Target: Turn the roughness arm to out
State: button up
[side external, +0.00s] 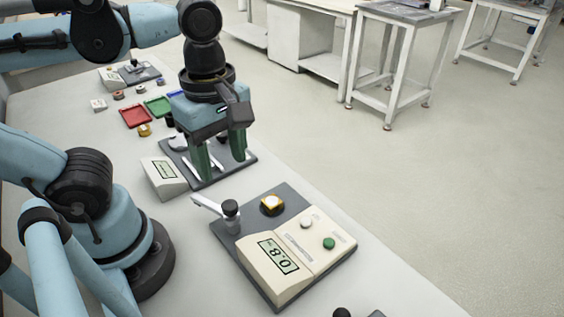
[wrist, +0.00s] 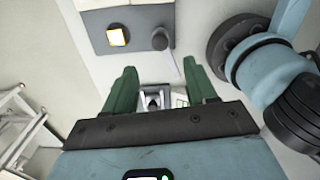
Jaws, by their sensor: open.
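A cream instrument (side external: 285,250) with a dark base and a digital display stands at the front of the bench. A pale arm (side external: 206,204) sticks out to the left from its dark round post (side external: 231,212); no label is legible, so I cannot confirm that it is the roughness arm. In the wrist view, the post (wrist: 160,39) and the pale arm (wrist: 173,63) lie beyond my fingertips. My gripper (side external: 221,167) is open, fingers pointing down over a second instrument with a dark base (side external: 247,160). Its fingers also show in the wrist view (wrist: 160,70), with nothing gripped.
The second instrument's display box (side external: 163,177) stands left of my fingers. A yellow-edged block (side external: 272,204) sits on the front instrument's base. Red (side external: 135,116) and green (side external: 158,106) trays lie farther back.

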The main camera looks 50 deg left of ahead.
jog(key=shift+r, duration=1.15)
jog(key=w+a+f+m+t, duration=0.2)
jog(key=w+m, duration=0.3)
jog(key=m, duration=0.4)
jog(key=w+a+f+m+t, duration=0.3)
jog(key=w+m+t, duration=0.2)
jog(key=m, duration=0.5)
jog(key=shift+a+f, duration=0.25)
jog(key=shift+a, duration=0.05)
